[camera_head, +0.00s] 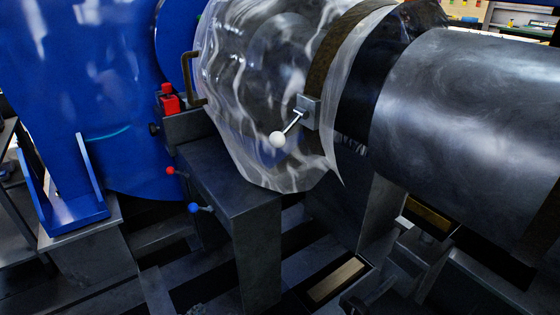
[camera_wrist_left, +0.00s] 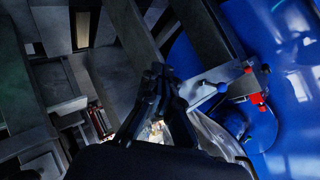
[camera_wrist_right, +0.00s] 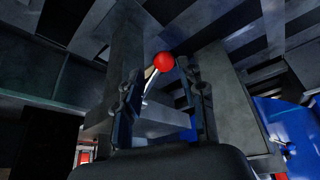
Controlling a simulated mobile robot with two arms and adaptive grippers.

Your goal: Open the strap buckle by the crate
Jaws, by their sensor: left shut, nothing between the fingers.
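A brown strap (camera_head: 328,52) runs around a cylinder wrapped in clear plastic film in the head view. On it sits a grey buckle block (camera_head: 311,112) with a thin lever ending in a white ball knob (camera_head: 277,139), which sticks out to the lower left. I see no gripper touching it. My left gripper (camera_wrist_left: 158,72) is shut and empty in the left wrist view. My right gripper (camera_wrist_right: 162,80) is open in the right wrist view, with a red ball lever (camera_wrist_right: 163,62) showing between its fingers; I cannot tell whether they touch it. I cannot make out a crate.
A big blue housing (camera_head: 90,70) stands at left and a bare metal cylinder (camera_head: 470,120) at right. A grey block (camera_head: 240,195) below the film has a small red-knobbed lever (camera_head: 171,170) and a blue-knobbed lever (camera_head: 194,208) at its side. Dark frame beams fill the bottom.

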